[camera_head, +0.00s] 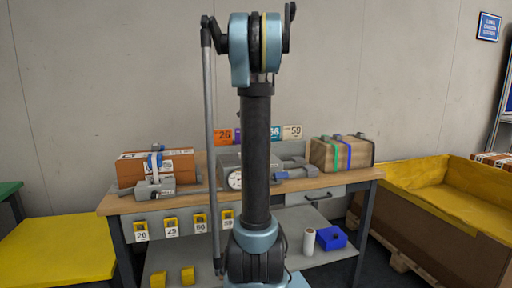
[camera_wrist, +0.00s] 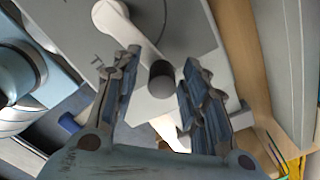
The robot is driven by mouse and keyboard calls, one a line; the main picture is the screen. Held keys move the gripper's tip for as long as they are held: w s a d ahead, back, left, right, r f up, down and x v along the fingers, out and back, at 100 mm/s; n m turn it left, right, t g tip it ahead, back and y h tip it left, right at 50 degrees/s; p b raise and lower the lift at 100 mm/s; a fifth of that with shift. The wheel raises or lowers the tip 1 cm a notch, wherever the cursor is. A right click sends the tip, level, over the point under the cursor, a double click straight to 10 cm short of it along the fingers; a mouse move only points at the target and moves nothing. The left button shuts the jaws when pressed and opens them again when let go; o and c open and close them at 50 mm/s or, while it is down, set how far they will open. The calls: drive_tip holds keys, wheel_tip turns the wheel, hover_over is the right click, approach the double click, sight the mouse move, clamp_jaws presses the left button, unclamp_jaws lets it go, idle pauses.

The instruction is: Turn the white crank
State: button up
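In the wrist view the white crank (camera_wrist: 112,18) runs from a round hub at the top down toward a dark cylindrical knob (camera_wrist: 162,82). My gripper (camera_wrist: 161,60) is open, with one finger on each side of the knob. A gap shows between the knob and the left finger; the right finger is close to it, and I cannot tell whether it touches. In the head view a grey machine with a round dial (camera_head: 235,181) stands on the workbench (camera_head: 330,181). My arm stands in front and hides the crank there.
A brown box with a grey clamp device (camera_head: 155,187) is on the bench's left. A strapped brown parcel (camera_head: 342,154) is on its right. Yellow tags (camera_head: 171,227) hang on the front edge. A white cylinder (camera_head: 308,241) and blue bin (camera_head: 331,238) sit on the lower shelf.

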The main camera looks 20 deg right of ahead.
wheel_tip(320, 180, up, 12)
idle(0.8)
drive_tip(key=shift+w, duration=0.1)
drive_tip(key=s+a+f+n+t, duration=0.1)
drive_tip(key=s+a+f+n, duration=0.55)
drive_tip(key=s, duration=0.25)
drive_tip(key=s+a+f+n, duration=0.5)
drive_tip(key=s+a+n, duration=0.1)
drive_tip(key=s+n, duration=0.15)
drive_tip(key=s+a+f+n, duration=0.2)
drive_tip(key=s+f+n, duration=0.4)
drive_tip(key=s+f, duration=0.2)
drive_tip(key=s+a+f+n+t, duration=0.1)
drive_tip(key=s+a+f+n, duration=0.2)
drive_tip(key=s+f+n, duration=0.4)
wheel_tip(320, 180, down, 5)
drive_tip(key=shift+s+a+f, duration=0.15)
drive_tip(key=shift+s+f, duration=0.05)
drive_tip(key=shift+s, duration=0.55)
